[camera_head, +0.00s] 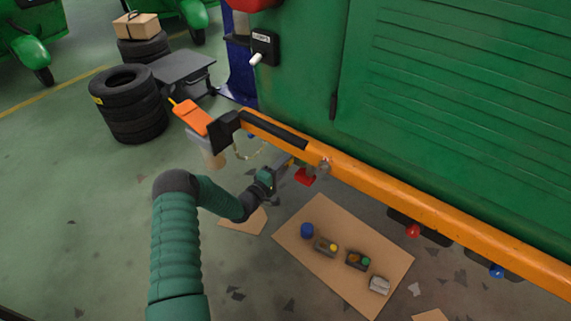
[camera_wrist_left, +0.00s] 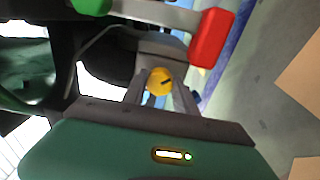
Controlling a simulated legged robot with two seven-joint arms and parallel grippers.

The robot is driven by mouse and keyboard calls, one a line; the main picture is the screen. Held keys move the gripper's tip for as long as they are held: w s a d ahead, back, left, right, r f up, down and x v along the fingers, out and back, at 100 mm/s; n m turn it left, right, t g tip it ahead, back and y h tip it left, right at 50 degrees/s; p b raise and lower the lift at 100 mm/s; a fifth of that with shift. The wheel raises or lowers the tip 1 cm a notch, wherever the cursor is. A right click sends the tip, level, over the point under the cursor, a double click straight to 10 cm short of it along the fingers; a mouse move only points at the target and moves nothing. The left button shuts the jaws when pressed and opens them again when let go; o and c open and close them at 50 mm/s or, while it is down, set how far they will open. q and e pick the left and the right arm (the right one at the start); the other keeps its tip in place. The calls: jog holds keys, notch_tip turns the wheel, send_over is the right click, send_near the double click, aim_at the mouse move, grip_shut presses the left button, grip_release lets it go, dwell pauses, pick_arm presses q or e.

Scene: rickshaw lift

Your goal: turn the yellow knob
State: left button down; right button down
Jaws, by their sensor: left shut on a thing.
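The yellow knob (camera_wrist_left: 159,81) is round with a dark slot mark and shows in the left wrist view. It sits between the two grey fingers of my left gripper (camera_wrist_left: 160,98), which is shut on it. In the head view my left gripper (camera_head: 281,172) reaches in under the orange beam (camera_head: 390,191), beside a red part (camera_head: 305,176). The knob cannot be made out clearly there. The red part (camera_wrist_left: 211,38) and a green part (camera_wrist_left: 90,6) show beyond the fingers in the wrist view. My right gripper is not in view.
A green vehicle body (camera_head: 450,90) stands behind the beam. A cardboard sheet (camera_head: 322,281) with several small parts lies on the floor below. Stacked tyres (camera_head: 133,110) and a dark table (camera_head: 184,68) stand at the upper left. The floor at lower left is mostly open.

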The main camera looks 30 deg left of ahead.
pick_arm(q)
jog(key=shift+a, duration=0.4)
jog(key=c, duration=1.3)
grip_release()
jog(key=shift+c, duration=0.2)
jog(key=o, duration=0.4)
jog(key=shift+f, duration=0.15)
jog(key=shift+d, duration=0.1)
jog(key=s+p, duration=0.1)
jog(key=s, duration=0.4)
jog(key=s+p, duration=0.1)
jog(key=s, duration=0.5)
jog(key=s+a+p, duration=0.1)
jog(key=s+p, duration=0.1)
jog(key=s, duration=0.3)
jog(key=shift+s+f, duration=0.3)
jog(key=shift+s, duration=0.1)
